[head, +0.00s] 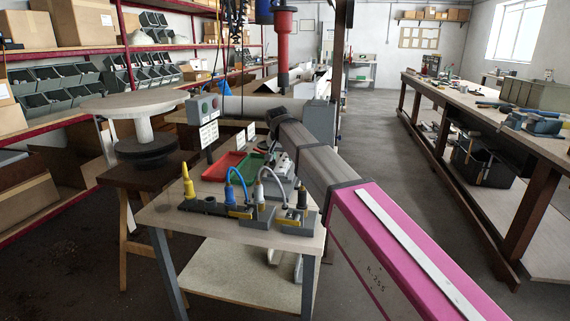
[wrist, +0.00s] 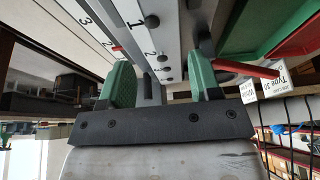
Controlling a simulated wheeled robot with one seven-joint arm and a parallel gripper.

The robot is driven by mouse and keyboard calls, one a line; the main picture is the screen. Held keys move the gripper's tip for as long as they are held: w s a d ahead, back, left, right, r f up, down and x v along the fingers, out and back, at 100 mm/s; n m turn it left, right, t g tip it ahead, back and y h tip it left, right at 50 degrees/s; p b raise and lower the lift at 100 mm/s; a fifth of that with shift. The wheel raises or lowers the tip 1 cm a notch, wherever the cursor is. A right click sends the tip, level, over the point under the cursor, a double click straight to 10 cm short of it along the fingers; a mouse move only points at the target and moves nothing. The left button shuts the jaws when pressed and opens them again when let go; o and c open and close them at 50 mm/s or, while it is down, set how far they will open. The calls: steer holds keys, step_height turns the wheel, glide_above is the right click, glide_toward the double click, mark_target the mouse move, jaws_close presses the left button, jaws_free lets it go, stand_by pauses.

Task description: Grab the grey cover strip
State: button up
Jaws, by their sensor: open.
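My gripper (wrist: 162,76) has two green-padded fingers, spread apart, in the wrist view. A narrow grey piece (wrist: 151,90), which looks like the grey cover strip, runs lengthwise in the gap between the fingers. I see clear space on both sides of it, and the fingers do not appear closed on it. Its far end merges with a grey numbered surface (wrist: 128,24), so its full shape is unclear. In the head view my gripper (head: 281,160) is low over the small bench, mostly hidden by my arm, and the strip cannot be made out.
Red (head: 223,166) and green (head: 248,167) trays lie beside my gripper on the small bench (head: 160,214). Connectors with blue (head: 231,176) and white cables stand at its front. A round-topped stand (head: 135,103) is left; a long workbench (head: 480,110) is right, with open floor between.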

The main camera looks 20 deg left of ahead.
mark_target(284, 162)
steer(key=shift+x, duration=1.95)
steer(key=shift+w, duration=0.1)
steer(key=c, duration=0.8)
steer(key=shift+r, duration=0.2)
